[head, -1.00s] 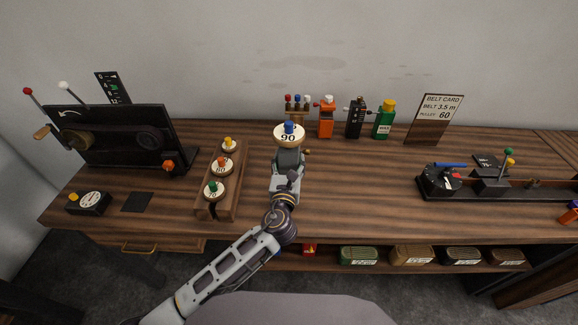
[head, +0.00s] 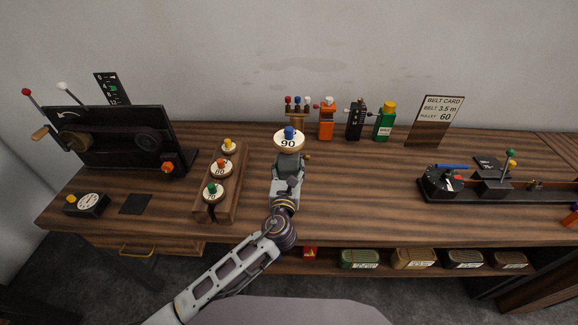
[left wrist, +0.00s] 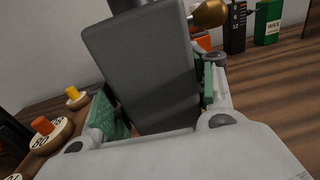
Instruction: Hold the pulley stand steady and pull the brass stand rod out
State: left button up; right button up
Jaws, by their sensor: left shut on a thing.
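The pulley stand is a grey block (left wrist: 145,65) between my left gripper's fingers. A white disc marked 90 with a blue knob (head: 289,141) sits on top of it in the head view. The brass stand rod shows as a round brass knob (head: 307,158) at the stand's right side; it also shows at the top of the left wrist view (left wrist: 209,13). The rest of the rod is hidden. My left gripper (head: 287,180) is shut on the stand, its green pads on both sides of the block. My right gripper is not in view.
A wooden rack (head: 236,196) with several numbered pulleys stands to the left. Small orange (head: 326,121), black (head: 356,118) and green (head: 384,123) items and a belt card (head: 437,117) stand at the back. A black track (head: 500,190) lies to the right. The table between is clear.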

pick_arm(q)
jog(key=shift+f+b, duration=0.95)
jog(key=shift+f, duration=0.55)
jog(key=shift+f+b, duration=1)
jog(key=shift+f, duration=0.85)
jog(key=shift+f+b, duration=0.3)
jog(key=shift+f, duration=0.15)
jog(key=shift+f, duration=0.15)
dwell(0.4)
jog(key=shift+f, duration=0.1)
dwell(0.5)
